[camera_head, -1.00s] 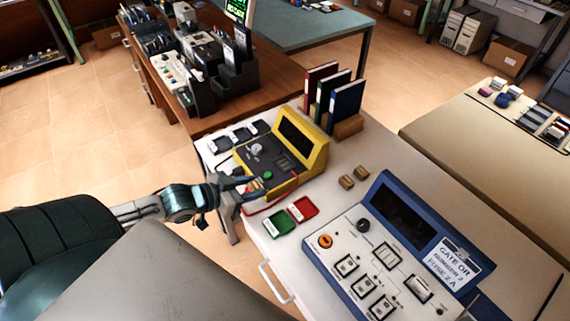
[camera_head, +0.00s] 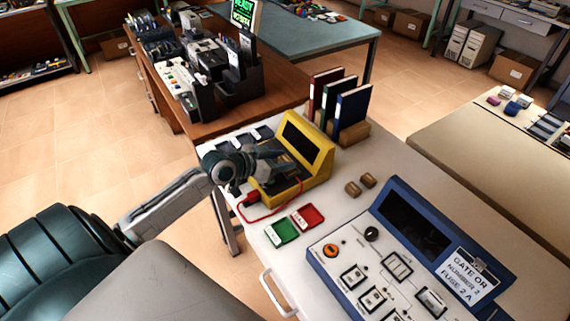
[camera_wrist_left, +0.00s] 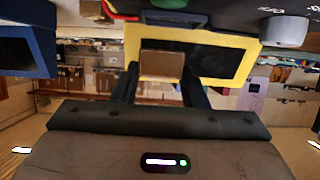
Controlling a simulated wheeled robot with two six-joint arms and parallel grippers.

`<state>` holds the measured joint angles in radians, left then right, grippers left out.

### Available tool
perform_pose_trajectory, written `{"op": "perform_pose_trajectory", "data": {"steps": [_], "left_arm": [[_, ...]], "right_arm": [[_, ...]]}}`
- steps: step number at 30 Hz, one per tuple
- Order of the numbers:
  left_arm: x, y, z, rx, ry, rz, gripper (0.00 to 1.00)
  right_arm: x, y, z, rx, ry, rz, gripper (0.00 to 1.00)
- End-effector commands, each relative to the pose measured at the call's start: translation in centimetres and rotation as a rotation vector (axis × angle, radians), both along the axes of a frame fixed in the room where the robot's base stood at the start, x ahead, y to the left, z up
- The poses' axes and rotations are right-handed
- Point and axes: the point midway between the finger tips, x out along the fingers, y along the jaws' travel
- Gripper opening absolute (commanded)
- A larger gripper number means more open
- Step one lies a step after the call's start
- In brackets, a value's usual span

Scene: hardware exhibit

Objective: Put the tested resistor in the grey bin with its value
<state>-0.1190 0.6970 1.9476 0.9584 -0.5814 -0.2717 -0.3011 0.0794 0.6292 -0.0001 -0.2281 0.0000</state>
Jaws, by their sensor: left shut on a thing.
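My left gripper (camera_head: 277,163) reaches over the yellow tester (camera_head: 318,158) on the white bench. In the left wrist view its two dark fingers (camera_wrist_left: 158,88) are shut on a small brown block, seemingly the resistor (camera_wrist_left: 162,64). The yellow tester with its dark screen (camera_wrist_left: 215,62) shows behind it there. In the head view the gripper hides the held piece and much of the tester's deck. Small dark grey bins with pale labels (camera_head: 263,132) stand in a row behind the gripper, partly covered by it. Their values are unreadable. My right gripper is not in view.
Upright binders (camera_head: 350,105), two brown blocks (camera_head: 361,184) and a blue console (camera_head: 410,230) stand to the right.

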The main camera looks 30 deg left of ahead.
Motion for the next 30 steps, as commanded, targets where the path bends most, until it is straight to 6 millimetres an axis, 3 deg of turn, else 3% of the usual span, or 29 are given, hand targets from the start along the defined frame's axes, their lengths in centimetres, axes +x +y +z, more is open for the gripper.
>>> {"op": "perform_pose_trajectory", "data": {"steps": [7,13,26,27,30], "left_arm": [[2.4,0.1,0.0,-0.005,-0.001,0.002,0.17],[2.1,0.1,-3.0,-0.001,0.002,0.001,0.17],[2.1,0.1,-3.9,0.001,0.001,0.0,0.17],[2.1,0.1,-3.8,0.001,0.001,0.0,0.43],[2.1,0.1,-3.7,0.001,0.001,0.0,0.61]], "right_arm": [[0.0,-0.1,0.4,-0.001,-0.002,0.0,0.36],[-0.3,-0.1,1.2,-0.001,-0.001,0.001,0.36],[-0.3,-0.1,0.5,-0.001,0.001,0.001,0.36],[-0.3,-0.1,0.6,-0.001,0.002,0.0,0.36],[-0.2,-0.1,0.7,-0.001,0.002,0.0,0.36]]}}
